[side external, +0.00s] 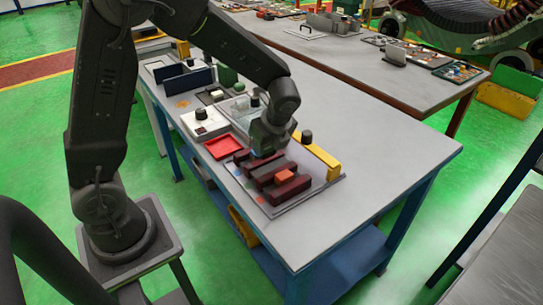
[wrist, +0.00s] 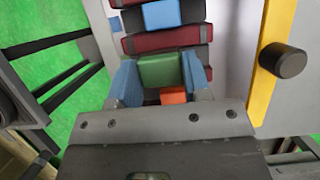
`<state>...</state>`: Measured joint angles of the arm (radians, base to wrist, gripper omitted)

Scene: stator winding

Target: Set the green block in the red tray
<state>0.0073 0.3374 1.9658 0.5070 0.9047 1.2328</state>
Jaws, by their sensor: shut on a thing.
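The green block (wrist: 160,69) sits between the two blue fingers of my gripper (wrist: 160,78) in the wrist view, and the fingers are shut on it. In the side view my gripper (side external: 264,150) is over the far end of the rack of dark red and grey bars (side external: 262,172); the green block is hidden there. Whether the block still touches the rack, I cannot tell. The red tray (side external: 222,146) lies flat on the table just left of the rack and looks empty.
An orange block (side external: 285,176) sits on the rack, and a blue block (wrist: 161,14) on its bars in the wrist view. A yellow bar (side external: 318,156) and a black knob (side external: 307,137) stand right of the rack. A white fixture (side external: 205,122) stands behind the tray. The table's right side is clear.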

